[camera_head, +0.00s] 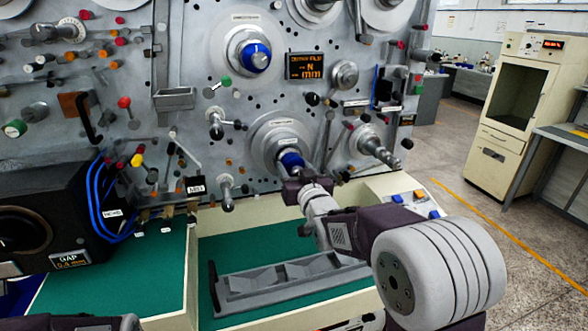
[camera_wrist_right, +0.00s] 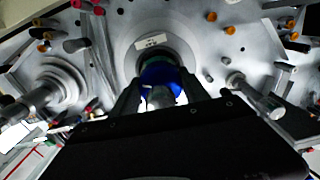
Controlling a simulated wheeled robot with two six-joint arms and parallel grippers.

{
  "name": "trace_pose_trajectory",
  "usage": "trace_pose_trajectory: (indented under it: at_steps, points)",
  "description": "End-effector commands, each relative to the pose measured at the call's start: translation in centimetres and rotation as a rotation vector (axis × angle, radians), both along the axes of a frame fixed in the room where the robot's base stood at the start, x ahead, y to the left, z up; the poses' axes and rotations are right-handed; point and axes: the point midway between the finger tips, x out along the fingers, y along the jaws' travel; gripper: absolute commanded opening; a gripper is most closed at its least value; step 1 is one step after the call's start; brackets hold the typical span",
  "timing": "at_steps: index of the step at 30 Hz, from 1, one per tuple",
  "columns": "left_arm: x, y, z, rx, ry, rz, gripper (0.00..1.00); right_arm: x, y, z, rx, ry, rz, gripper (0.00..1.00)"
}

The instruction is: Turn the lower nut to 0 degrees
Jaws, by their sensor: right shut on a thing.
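The lower nut (camera_head: 291,161) is blue and sits at the centre of a round grey flange (camera_head: 268,137) on the machine panel. My right gripper (camera_head: 297,178) reaches up to it from below right and covers its lower part. In the right wrist view the blue nut (camera_wrist_right: 158,74) lies between the two dark fingers of the right gripper (camera_wrist_right: 161,82), which is shut on it. A white label is on the flange above the nut there. The angle of the nut cannot be read. My left gripper is not in view.
An upper blue nut (camera_head: 257,57) with a white mark sits on a higher flange. Rods and knobs stick out around the lower flange, including a grey shaft (camera_head: 378,150) to its right. A grey tray (camera_head: 285,279) lies on the green surface below.

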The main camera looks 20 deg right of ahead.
Motion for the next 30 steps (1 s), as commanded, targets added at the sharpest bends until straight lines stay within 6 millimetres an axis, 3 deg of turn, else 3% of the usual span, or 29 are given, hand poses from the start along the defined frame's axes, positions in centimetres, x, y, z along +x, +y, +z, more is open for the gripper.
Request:
trace_pose_trajectory:
  at_steps: [11,30]
  points:
    - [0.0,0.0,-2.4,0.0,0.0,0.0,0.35,0.0,-0.1,-0.4,-0.2,-0.01,0.0,0.13]
    - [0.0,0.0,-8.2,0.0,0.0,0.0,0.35,0.0,-0.2,-0.4,-0.805,-0.029,0.0,0.13]
